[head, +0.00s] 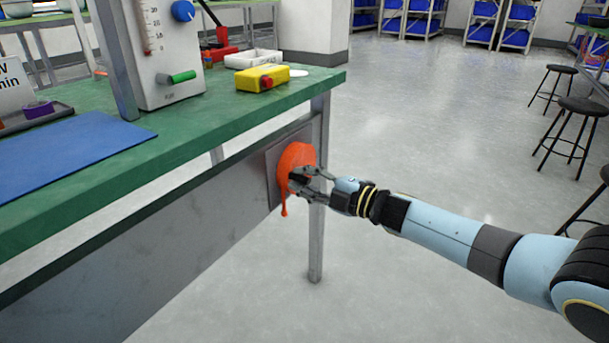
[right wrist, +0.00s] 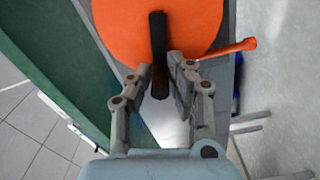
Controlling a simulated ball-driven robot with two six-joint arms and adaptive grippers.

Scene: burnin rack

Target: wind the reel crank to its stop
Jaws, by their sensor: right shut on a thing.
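The orange reel (head: 294,156) is mounted on a grey plate (head: 273,180) on the bench's side panel, near its right end. An orange cord end (head: 284,208) hangs below it; this end also shows in the right wrist view (right wrist: 236,48). My right gripper (head: 296,182) is at the reel's face, shut on the black crank (right wrist: 158,50). In the right wrist view the crank stands between the fingers, across the orange disc (right wrist: 200,20). In the head view the fingers hide most of the crank. My left gripper is not in view.
The green bench top (head: 220,125) overhangs above the reel. A bench leg (head: 316,240) stands just behind it. On the bench are a blue mat (head: 60,155), a gauge panel (head: 165,60) and a yellow box (head: 262,79). Open floor lies to the right, with black stools (head: 585,106) beyond.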

